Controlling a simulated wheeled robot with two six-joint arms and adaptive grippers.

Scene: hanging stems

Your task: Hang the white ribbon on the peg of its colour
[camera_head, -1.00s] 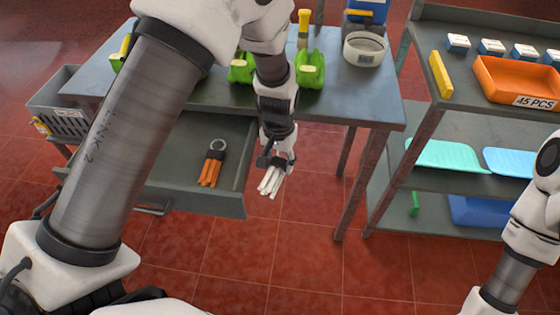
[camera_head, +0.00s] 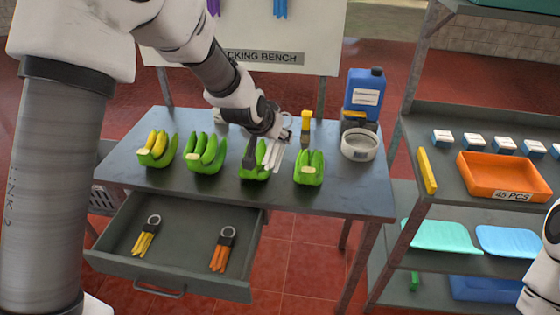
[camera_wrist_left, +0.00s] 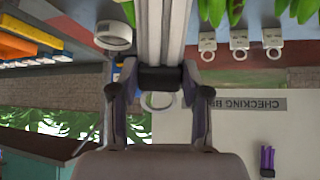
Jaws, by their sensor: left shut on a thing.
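The white ribbon (camera_head: 277,157) hangs from my left gripper (camera_head: 272,130), its strands pointing down in front of the green bananas on the bench. My left gripper is shut on the ribbon's dark band. In the left wrist view the white strands (camera_wrist_left: 161,35) run up from between the fingers (camera_wrist_left: 160,78), and a pale ring (camera_wrist_left: 159,101) shows on the other side. The pale board (camera_head: 240,40) stands behind the bench, with a purple ribbon (camera_head: 213,7) and a blue ribbon (camera_head: 280,9) hanging on it. The white peg cannot be made out. My right gripper is out of view.
Several banana bunches (camera_head: 205,152) stand on the bench (camera_head: 345,202). A white roll (camera_head: 361,144) and blue jug (camera_head: 364,92) are at right. The open drawer (camera_head: 185,245) holds a yellow ribbon (camera_head: 146,237) and an orange ribbon (camera_head: 222,250). A shelf with an orange tray (camera_head: 503,177) stands right.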

